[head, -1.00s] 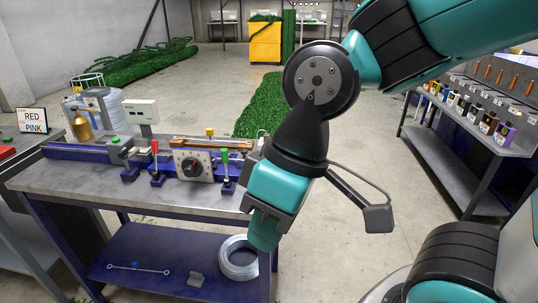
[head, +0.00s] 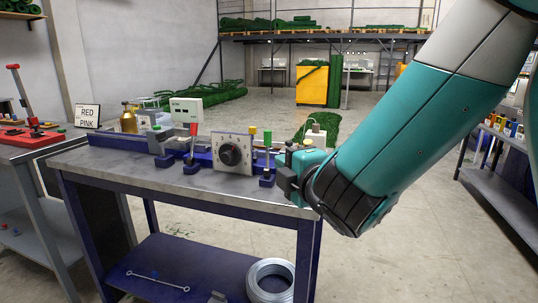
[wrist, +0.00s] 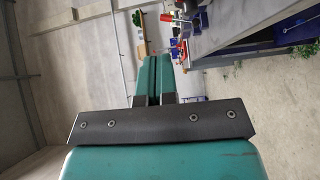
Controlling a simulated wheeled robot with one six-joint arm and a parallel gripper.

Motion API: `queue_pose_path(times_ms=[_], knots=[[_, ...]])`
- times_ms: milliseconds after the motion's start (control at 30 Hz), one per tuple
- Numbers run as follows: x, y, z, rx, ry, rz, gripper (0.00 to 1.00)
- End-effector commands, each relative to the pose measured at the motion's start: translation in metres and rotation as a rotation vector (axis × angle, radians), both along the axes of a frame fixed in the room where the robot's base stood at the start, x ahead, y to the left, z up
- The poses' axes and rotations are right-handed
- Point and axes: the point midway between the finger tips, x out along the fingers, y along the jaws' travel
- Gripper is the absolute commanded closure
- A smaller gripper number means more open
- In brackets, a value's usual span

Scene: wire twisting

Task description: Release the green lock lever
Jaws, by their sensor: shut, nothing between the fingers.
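The green lock lever (head: 267,140) stands upright at the right end of the blue fixture on the workbench. My gripper (head: 285,172) is at the right end of the bench, just right of the lever in the picture. A narrow gap seems to separate them, but I cannot tell whether they touch. In the wrist view my gripper (wrist: 153,78) has its two teal fingers together, with nothing between them. I cannot make out the green lever in that view.
A red-handled lever (head: 193,130) and a dial plate (head: 233,152) stand left of the green lever. A digital display (head: 186,108) rises behind. A wire coil (head: 270,280) lies on the lower shelf.

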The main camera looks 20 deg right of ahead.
Motion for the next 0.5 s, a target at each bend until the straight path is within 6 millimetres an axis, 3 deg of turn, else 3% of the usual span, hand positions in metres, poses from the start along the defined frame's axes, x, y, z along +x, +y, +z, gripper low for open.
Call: queue_pose_path(times_ms=[333, 500], knots=[[0.023, 0.006, 0.005, -0.003, 0.009, 0.007, 1.00], [0.058, 0.009, 0.008, 0.003, 0.006, 0.001, 1.00]])
